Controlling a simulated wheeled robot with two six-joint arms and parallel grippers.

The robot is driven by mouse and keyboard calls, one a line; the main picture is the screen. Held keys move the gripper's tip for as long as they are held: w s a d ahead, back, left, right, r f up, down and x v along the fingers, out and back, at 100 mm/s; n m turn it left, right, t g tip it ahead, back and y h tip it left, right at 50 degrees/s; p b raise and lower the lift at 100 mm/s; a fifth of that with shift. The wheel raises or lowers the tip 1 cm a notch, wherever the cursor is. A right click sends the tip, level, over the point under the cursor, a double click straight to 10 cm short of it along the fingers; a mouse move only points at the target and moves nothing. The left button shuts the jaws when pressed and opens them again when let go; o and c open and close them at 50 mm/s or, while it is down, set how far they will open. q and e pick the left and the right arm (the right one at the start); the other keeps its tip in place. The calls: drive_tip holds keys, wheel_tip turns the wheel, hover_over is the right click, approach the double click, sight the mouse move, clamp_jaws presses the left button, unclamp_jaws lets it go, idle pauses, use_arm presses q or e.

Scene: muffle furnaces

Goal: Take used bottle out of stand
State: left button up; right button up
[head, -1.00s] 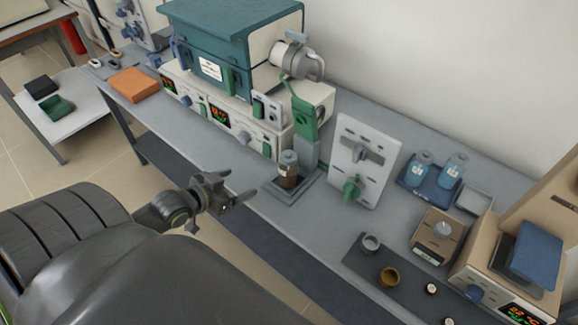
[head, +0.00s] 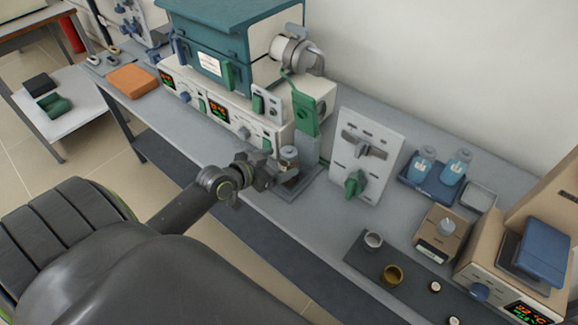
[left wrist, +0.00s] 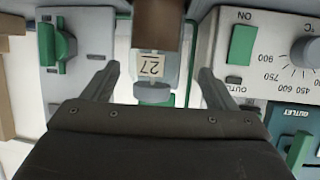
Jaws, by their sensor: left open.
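The used bottle (head: 289,155), with a grey cap and brown contents, stands upright in the stand (head: 309,155), which has a grey base and a grey post below a green part. My left gripper (head: 271,172) is open at the bottle's near side and hides its lower part in the head view. In the left wrist view, which is upside down, the bottle (left wrist: 156,40) shows a label reading 27 between the two spread fingers (left wrist: 158,82), with gaps on both sides. I cannot tell how far the fingers reach around it. My right gripper is not in view.
A white panel with a green knob (head: 365,158) stands right of the stand. The teal furnace (head: 215,45) and its control unit (head: 218,108) are behind left. Two blue bottles (head: 440,167) sit in a tray farther right. A dark mat (head: 372,262) with small cups lies front right.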

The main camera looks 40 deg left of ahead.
sight(294, 160)
use_arm(q)
drive_tip(key=shift+d+p+x, duration=0.2)
drive_tip(key=shift+x, duration=1.3)
drive_tip(key=shift+d+p+x, duration=0.15)
drive_tip(key=shift+x, duration=1.35)
drive_tip(key=shift+s+f, duration=0.1)
drive_tip(key=shift+s, duration=0.05)
drive_tip(key=c, duration=1.3)
drive_tip(key=shift+o, duration=0.2)
